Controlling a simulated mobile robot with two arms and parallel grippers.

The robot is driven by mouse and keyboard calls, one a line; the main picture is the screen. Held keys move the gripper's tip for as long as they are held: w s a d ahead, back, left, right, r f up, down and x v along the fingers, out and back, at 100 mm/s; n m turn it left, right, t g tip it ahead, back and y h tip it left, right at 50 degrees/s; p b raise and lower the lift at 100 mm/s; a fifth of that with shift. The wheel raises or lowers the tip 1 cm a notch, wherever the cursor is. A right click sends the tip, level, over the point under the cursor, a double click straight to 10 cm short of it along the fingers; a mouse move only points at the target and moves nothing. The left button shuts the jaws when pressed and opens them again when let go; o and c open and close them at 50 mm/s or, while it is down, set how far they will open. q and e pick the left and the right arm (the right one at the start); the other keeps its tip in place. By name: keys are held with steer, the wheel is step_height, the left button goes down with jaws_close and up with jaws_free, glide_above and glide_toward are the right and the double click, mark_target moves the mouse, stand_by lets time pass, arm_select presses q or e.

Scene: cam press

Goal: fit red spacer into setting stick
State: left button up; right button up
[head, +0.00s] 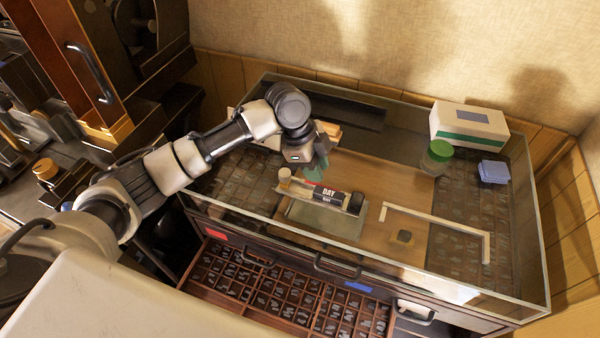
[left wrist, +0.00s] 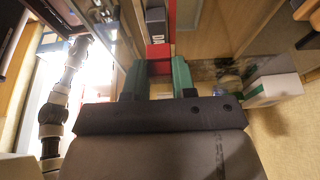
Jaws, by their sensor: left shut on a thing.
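My left gripper (head: 316,174) is over the middle of the glass-topped case, its green fingertips pointing down. In the left wrist view its two green fingers (left wrist: 158,82) are closed on the red spacer (left wrist: 158,54). The setting stick, which looks like a shallow grey metal tray (head: 328,222), lies just in front of the gripper. A dark block lettered "DAY" (head: 329,193) lies along its back edge. In the left wrist view the spacer sits close to the end of this block (left wrist: 156,22); whether they touch is unclear. My right gripper does not show.
A green-lidded jar (head: 437,157), a blue block (head: 494,172) and a white-green box (head: 470,125) stand at the back right. An open type drawer (head: 280,292) projects in front.

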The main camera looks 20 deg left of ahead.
arm_select(q)
steer(key=a, duration=0.1)
steer(key=a+f, duration=0.1)
steer(key=shift+s+a+f, duration=0.1)
steer(key=shift+s+a, duration=0.05)
steer(key=shift+a, duration=0.25)
steer(key=shift+a+f+p, duration=0.2)
steer(key=shift+p, duration=0.1)
steer(key=shift+f, duration=0.4)
step_height(320, 180, down, 3)
steer(key=shift+f+p, duration=0.1)
steer(key=shift+p, duration=0.6)
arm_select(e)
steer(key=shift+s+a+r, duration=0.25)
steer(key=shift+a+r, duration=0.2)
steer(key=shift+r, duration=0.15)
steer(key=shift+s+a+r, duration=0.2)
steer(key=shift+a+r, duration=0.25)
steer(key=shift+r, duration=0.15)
arm_select(q)
steer(key=shift+f, duration=0.15)
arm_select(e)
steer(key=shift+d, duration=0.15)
